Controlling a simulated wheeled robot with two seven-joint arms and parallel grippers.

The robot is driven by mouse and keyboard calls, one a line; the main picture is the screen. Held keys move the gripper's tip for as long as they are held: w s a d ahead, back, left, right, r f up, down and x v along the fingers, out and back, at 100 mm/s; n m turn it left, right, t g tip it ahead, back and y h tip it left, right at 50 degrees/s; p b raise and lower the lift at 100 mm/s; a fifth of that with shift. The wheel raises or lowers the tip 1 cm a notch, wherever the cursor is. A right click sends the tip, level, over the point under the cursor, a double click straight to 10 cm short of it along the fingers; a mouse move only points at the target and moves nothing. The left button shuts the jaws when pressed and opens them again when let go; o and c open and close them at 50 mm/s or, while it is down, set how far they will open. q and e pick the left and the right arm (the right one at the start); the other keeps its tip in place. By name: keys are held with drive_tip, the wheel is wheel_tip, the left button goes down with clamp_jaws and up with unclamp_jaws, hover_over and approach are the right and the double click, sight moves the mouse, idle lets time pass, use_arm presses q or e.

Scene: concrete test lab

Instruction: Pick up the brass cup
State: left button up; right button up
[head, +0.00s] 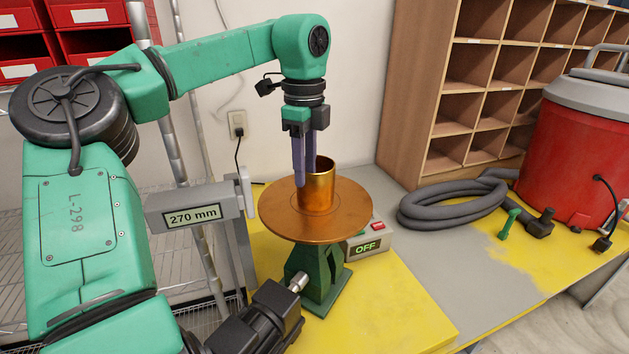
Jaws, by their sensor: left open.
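The brass cup (318,193) stands upright on a round copper-coloured plate (350,215) on a green stand (318,285). My left gripper (304,180) points straight down at the cup's left side. Its two purple-grey fingers are open; their lower ends reach below the rim level and overlap the cup's left edge. From this angle I cannot tell whether a finger is inside the cup or touching it. My right gripper is not in view.
A gauge reading "270 mm" (193,217) stands left of the plate. A grey hose (450,208), red vacuum (570,160) and wooden pigeonhole shelf (415,90) are right. The yellow tabletop (400,300) is clear at front right.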

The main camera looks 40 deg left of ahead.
sight(307, 208)
use_arm(q)
drive_tip(key=f, duration=0.1)
drive_tip(key=w+f+p, duration=0.1)
drive_tip(key=shift+a+f, duration=0.3)
drive_tip(key=f+p, duration=0.1)
drive_tip(key=f, duration=0.1)
drive_tip(key=w+f+p, duration=0.1)
drive_tip(key=f, duration=0.1)
drive_tip(key=shift+a+f, duration=0.15)
drive_tip(key=shift+f, duration=0.2)
drive_tip(key=shift+s+f, duration=0.15)
drive_tip(key=shift+s, duration=0.3)
drive_tip(key=shift+c, duration=1.3)
clamp_jaws()
drive_tip(key=shift+w, duration=0.1)
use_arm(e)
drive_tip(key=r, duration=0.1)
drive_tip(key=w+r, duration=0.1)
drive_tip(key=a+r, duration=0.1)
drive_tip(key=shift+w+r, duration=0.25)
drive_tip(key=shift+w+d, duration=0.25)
